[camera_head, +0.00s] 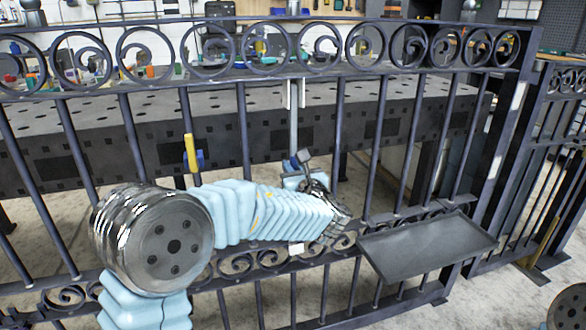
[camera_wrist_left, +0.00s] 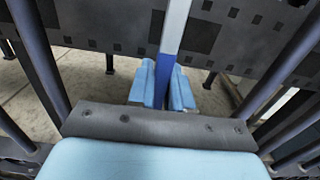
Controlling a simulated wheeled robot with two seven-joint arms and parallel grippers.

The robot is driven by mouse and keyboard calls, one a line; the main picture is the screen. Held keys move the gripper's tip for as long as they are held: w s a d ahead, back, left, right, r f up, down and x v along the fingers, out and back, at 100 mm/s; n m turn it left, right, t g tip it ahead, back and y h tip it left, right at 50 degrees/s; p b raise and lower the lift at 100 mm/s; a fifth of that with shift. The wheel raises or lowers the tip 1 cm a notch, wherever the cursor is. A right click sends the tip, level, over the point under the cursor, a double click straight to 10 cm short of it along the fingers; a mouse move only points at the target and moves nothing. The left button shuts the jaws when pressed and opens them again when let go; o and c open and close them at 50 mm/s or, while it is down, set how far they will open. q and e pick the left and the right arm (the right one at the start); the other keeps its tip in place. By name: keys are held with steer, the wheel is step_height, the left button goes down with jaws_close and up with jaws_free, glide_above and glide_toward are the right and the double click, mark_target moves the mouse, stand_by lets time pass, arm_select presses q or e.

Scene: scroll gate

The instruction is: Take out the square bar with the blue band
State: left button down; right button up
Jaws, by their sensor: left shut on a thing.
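The square bar (camera_head: 294,125) is pale grey and stands upright in the scroll gate, its top between two white pieces under the upper rail. In the left wrist view the bar (camera_wrist_left: 175,25) shows a blue band (camera_wrist_left: 164,69) low down. My left gripper (camera_head: 298,178) reaches in from the left at mid height of the gate. Its two light blue fingers (camera_wrist_left: 162,88) are shut on the bar at the band, one on each side. The bar's lower end is hidden behind my arm and gripper. My right gripper is out of view.
The dark gate (camera_head: 241,115) has fixed upright bars on both sides of the square bar. A grey tray (camera_head: 425,250) sits low on the gate at right. Behind stands a perforated workbench (camera_head: 420,108), with a yellow-handled blue item (camera_head: 190,152) near it.

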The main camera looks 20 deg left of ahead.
arm_select(q)
steer(key=shift+s+d+r, duration=0.1)
steer(key=shift+s+d, duration=0.15)
steer(key=shift+s, duration=0.05)
steer(key=shift+b+v, duration=0.3)
steer(key=shift+v, duration=1)
steer(key=v, duration=1.2)
steer(key=shift+b, duration=0.35)
stand_by(0.8)
